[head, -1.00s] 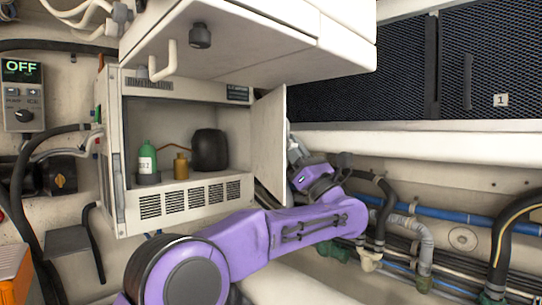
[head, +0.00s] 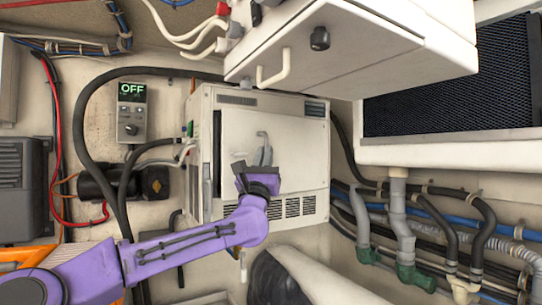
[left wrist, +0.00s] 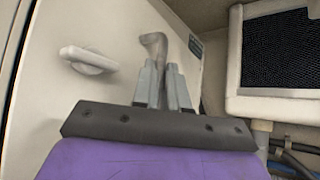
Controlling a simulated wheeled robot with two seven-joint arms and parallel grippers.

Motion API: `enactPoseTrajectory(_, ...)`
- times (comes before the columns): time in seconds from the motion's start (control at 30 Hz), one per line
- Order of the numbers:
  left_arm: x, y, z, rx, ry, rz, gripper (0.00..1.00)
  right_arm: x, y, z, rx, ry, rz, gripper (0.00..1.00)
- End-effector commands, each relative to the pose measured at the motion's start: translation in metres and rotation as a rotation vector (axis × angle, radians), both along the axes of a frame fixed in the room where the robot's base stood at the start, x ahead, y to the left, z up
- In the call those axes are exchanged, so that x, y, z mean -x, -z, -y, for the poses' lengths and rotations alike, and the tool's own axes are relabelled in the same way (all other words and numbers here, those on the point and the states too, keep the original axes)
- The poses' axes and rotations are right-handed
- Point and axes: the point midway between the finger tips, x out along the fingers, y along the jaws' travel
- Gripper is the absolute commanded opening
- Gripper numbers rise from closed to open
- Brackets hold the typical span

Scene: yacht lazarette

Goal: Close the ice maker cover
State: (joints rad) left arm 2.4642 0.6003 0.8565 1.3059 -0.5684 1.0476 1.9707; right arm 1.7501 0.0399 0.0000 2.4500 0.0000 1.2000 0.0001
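The ice maker (head: 207,165) is a white box on the wall under a cabinet. Its flat cover (head: 300,150) now lies across the front. A dark gap shows along the cover's left edge, so it looks nearly closed but slightly ajar. A small pale latch (head: 239,156) sits near that edge; it also shows in the left wrist view (left wrist: 88,60). My right gripper is out of view.
The cabinet (head: 350,60) with a white bar handle (head: 274,74) hangs just above. A control box (head: 132,112) reading OFF and black hoses are at the left. Pipes (head: 400,225) run along the right wall.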

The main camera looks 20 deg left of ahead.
Motion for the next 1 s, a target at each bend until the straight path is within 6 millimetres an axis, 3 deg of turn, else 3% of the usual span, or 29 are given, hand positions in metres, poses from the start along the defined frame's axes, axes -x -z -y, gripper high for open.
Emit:
enactPoseTrajectory(0.33, -0.019, -0.002, -0.040, 0.002, -0.001, 0.001, 0.00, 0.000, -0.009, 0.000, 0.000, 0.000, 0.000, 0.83)
enactPoseTrajectory(0.9, -0.021, -0.005, -0.051, 0.004, -0.007, 0.008, 0.00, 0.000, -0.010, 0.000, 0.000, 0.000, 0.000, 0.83)
enactPoseTrajectory(0.93, -0.021, -0.006, -0.051, 0.005, -0.008, 0.009, 0.19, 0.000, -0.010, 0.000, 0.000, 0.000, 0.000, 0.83)
enactPoseTrajectory(1.0, -0.021, -0.006, -0.051, 0.006, -0.007, 0.009, 0.23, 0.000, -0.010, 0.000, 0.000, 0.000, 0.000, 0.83)
